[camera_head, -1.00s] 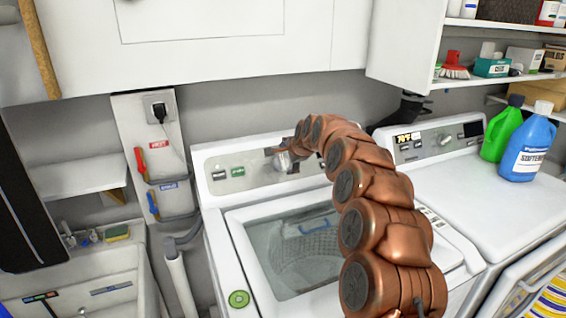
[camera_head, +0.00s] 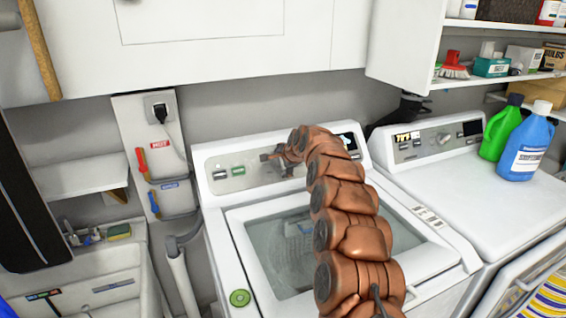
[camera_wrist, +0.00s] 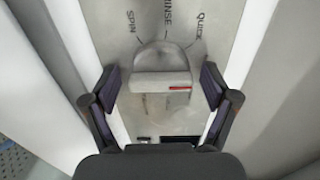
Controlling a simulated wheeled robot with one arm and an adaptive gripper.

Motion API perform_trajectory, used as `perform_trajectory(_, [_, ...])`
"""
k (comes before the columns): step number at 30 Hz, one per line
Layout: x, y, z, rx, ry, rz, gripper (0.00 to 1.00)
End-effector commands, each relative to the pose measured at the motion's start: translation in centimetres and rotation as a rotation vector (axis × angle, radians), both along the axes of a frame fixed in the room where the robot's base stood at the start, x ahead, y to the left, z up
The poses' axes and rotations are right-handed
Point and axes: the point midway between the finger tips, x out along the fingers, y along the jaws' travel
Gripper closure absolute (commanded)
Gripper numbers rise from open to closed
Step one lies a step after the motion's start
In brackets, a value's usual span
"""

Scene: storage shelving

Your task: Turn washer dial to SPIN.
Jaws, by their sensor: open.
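The washer (camera_head: 222,225) stands in the middle of the head view, with its control panel (camera_head: 250,178) along the back. In the wrist view, the grey dial (camera_wrist: 161,57) has a raised bar grip with a red mark near its right end. The labels SPIN (camera_wrist: 131,22), RINSE and QUICK fan around its upper side, with SPIN at upper left. My gripper (camera_wrist: 160,88) is open, one finger on each side of the bar, with gaps visible. In the head view, my gripper (camera_head: 279,162) is at the panel and the dial cannot be made out clearly.
A dryer (camera_head: 460,185) adjoins the washer on the right, with green (camera_head: 500,130) and blue (camera_head: 527,147) bottles on top. A wall cabinet (camera_head: 230,45) hangs above the panel. A sink (camera_head: 95,275) and pipe (camera_head: 183,285) are at left.

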Motion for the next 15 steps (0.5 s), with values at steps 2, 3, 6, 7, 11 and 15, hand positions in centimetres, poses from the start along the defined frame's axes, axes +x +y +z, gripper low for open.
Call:
perform_trajectory(2, [0.0, 0.0, 0.01, 0.0, 0.0, 0.0, 0.14])
perform_trajectory(3, [0.01, 0.0, 0.02, 0.0, -0.001, 0.0, 0.14])
perform_trajectory(6, [0.0, -0.01, 0.03, 0.0, -0.001, 0.0, 0.16])
perform_trajectory(7, [0.01, -0.02, 0.04, 0.0, -0.001, 0.0, 0.2])
perform_trajectory(11, [0.01, -0.03, 0.04, 0.0, -0.001, -0.001, 0.33])
perform_trajectory(15, [0.02, -0.03, 0.05, 0.0, -0.001, -0.001, 0.48])
